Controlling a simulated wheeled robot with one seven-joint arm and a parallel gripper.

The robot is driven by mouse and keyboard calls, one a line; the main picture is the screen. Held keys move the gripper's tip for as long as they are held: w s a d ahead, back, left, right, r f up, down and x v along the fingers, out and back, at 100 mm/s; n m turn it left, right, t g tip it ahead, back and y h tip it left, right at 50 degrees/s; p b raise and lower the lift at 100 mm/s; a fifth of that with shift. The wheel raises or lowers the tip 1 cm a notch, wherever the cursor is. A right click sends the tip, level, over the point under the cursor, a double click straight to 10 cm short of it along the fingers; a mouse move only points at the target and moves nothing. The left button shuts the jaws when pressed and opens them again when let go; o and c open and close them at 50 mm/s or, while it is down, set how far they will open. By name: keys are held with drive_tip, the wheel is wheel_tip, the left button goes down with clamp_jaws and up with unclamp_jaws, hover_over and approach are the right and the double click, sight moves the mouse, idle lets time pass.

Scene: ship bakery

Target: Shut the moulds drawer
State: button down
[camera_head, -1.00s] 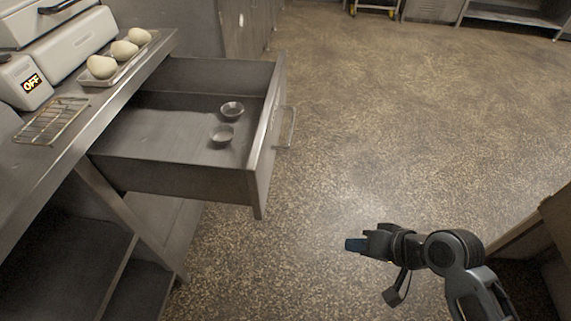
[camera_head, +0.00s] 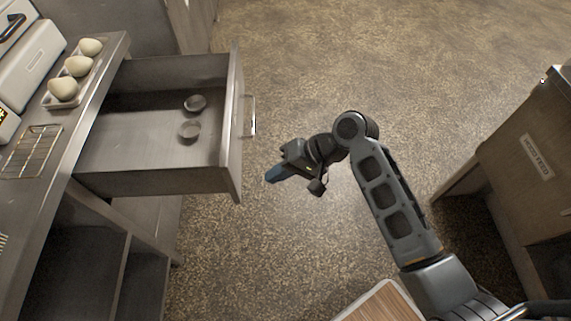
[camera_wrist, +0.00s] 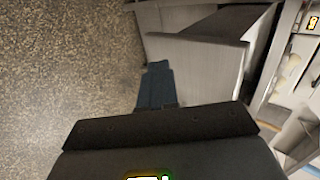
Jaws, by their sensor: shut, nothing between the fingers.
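The moulds drawer (camera_head: 150,181) is pulled far out from under the steel counter in the head view. Two small round metal moulds, one nearer (camera_head: 189,130) and one farther (camera_head: 195,103), lie inside it. Its front panel (camera_head: 235,125) faces right and carries a bar handle (camera_head: 251,116). My gripper (camera_head: 272,176) is shut and empty, to the right of the front panel near its closer end, apart from it in the head view. In the wrist view the shut blue fingertips (camera_wrist: 155,75) point toward the drawer's front panel (camera_wrist: 200,70).
The counter (camera_head: 88,110) holds a tray of dough balls (camera_head: 63,88), a wire rack (camera_head: 30,152) and a white appliance (camera_head: 28,65). A wooden cabinet (camera_head: 520,150) stands at the right. The speckled floor (camera_head: 330,60) beyond the drawer is clear.

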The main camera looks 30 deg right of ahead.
drive_tip(key=w+a+f, duration=0.1)
drive_tip(key=w+a, duration=0.1)
drive_tip(key=a, duration=0.1)
drive_tip(key=w+a+f, duration=0.1)
drive_tip(key=a, duration=0.1)
drive_tip(key=shift+a+f+p, duration=0.1)
drive_tip(key=shift+f+p, duration=0.25)
drive_tip(key=shift+p, duration=0.05)
drive_tip(key=shift+w+a, duration=0.3)
drive_tip(key=shift+a, duration=0.15)
drive_tip(key=b, duration=0.8)
approach(110, 188)
drive_tip(key=a+f, duration=0.3)
drive_tip(key=f, duration=0.1)
drive_tip(key=shift+w+a, duration=0.15)
drive_tip(key=shift+a, duration=0.25)
drive_tip(key=shift+w+a+b, duration=0.45)
drive_tip(key=shift+a, duration=0.3)
